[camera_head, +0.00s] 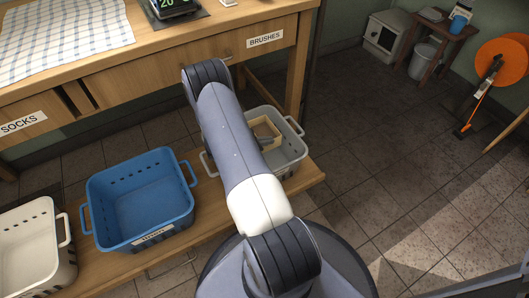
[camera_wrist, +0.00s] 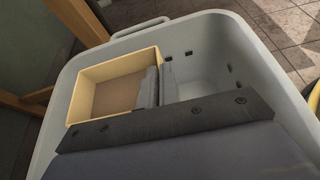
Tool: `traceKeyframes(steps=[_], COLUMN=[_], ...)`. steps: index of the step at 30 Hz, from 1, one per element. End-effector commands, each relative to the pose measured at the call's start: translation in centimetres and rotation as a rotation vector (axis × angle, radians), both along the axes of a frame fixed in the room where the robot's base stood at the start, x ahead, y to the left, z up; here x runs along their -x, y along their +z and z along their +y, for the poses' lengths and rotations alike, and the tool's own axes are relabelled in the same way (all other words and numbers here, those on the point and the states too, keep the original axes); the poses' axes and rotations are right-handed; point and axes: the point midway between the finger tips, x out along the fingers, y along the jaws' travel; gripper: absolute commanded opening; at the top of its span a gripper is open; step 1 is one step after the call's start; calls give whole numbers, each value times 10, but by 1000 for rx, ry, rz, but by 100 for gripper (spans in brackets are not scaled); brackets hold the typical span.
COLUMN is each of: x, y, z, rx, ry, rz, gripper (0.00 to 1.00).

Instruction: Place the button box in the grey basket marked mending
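The button box, a pale yellow open-topped box with a tan inside (camera_wrist: 104,96), is within the grey basket's walls in the wrist view. The box also shows in the head view (camera_head: 262,129), partly behind my arm. The grey basket (camera_head: 294,150) stands on the low wooden shelf; its label is hidden. Its rim surrounds the box in the wrist view (camera_wrist: 68,82). My gripper (camera_wrist: 155,88) reaches down into the basket, its dark fingers close together about the box's right wall. I cannot tell whether the box touches the basket floor.
A blue basket (camera_head: 106,190) with a small label stands left of the grey one, and a white basket (camera_head: 25,232) farther left. The wooden bench (camera_head: 150,80) has drawers labelled SOCKS and BRUSHES. Open tiled floor (camera_head: 400,170) lies to the right.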

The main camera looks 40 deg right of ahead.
Motion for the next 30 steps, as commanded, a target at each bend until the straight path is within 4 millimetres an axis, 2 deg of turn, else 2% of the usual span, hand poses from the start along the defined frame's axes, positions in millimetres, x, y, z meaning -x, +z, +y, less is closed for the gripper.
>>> traceKeyframes(steps=[5, 11, 19, 30], x=[0, 0, 0, 0], y=[-15, -42, -42, -53], z=[0, 0, 0, 0], rx=[0, 0, 0, 0], ry=[0, 0, 1, 0], rz=[1, 0, -1, -1], gripper=[0, 0, 0, 0])
